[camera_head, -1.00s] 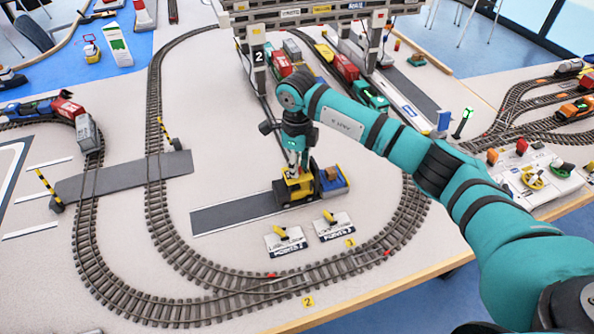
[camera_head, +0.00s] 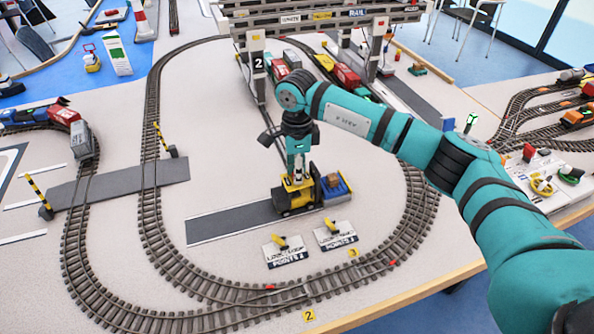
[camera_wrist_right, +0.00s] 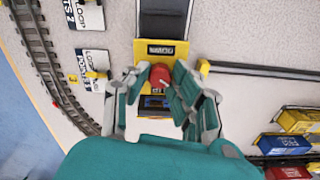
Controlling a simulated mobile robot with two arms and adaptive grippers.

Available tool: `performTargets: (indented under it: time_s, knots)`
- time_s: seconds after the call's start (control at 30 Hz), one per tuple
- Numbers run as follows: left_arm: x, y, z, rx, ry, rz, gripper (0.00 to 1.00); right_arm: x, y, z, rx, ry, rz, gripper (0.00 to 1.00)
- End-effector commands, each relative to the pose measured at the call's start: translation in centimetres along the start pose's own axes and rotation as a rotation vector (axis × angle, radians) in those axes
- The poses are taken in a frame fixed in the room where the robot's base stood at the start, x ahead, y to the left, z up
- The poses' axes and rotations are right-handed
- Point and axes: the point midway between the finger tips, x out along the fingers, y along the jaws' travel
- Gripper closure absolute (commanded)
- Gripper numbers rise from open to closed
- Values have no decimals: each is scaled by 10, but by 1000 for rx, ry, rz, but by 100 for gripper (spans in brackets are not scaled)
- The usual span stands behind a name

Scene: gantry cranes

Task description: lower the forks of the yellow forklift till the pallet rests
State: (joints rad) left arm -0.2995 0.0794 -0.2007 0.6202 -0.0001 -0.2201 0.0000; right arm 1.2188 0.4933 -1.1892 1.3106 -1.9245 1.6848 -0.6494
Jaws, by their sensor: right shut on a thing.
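The yellow forklift (camera_head: 287,201) stands at the right end of a dark grey strip, and its body also shows in the wrist view (camera_wrist_right: 146,50). On its fork side, at the right, a brown box (camera_head: 333,180) sits on a blue load or pallet (camera_head: 343,189). Whether the pallet touches the ground cannot be told. My right gripper (camera_head: 297,180) points down from above onto the forklift. In the wrist view its fingers (camera_wrist_right: 160,88) are closed around a red knob (camera_wrist_right: 160,74) on the forklift. The fingers hide most of the forks. My left gripper is out of view.
Track curves around the forklift. Two lever plates (camera_head: 285,251) (camera_head: 335,236) lie in front of it. A grey gantry crane (camera_head: 320,22) stands behind, with red wagons (camera_head: 346,75) under it. A control panel (camera_head: 548,178) is at the right. The grey strip (camera_head: 235,222) left of the forklift is clear.

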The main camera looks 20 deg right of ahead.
Motion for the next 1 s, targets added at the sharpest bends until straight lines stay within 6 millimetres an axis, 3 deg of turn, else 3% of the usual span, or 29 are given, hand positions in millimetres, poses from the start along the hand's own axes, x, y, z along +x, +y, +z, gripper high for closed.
performTargets:
  time_s: [0.23, 0.27, 0.33, 0.67, 0.77, 1.0]
  knots:
    - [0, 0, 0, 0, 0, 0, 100, -1, 0, 0, 0, -1, -2, 100]
    - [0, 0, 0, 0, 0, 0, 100, -1, 0, 0, 1, -1, -2, 75]
    - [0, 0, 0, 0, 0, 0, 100, -1, 0, 0, 1, -1, -2, 67]
    - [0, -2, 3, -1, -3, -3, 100, -5, -1, 0, 1, -1, -3, 67]
    - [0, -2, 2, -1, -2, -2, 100, -18, -1, 0, 1, -1, -4, 67]
    - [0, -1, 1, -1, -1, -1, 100, -69, -1, 0, 2, -2, -7, 67]
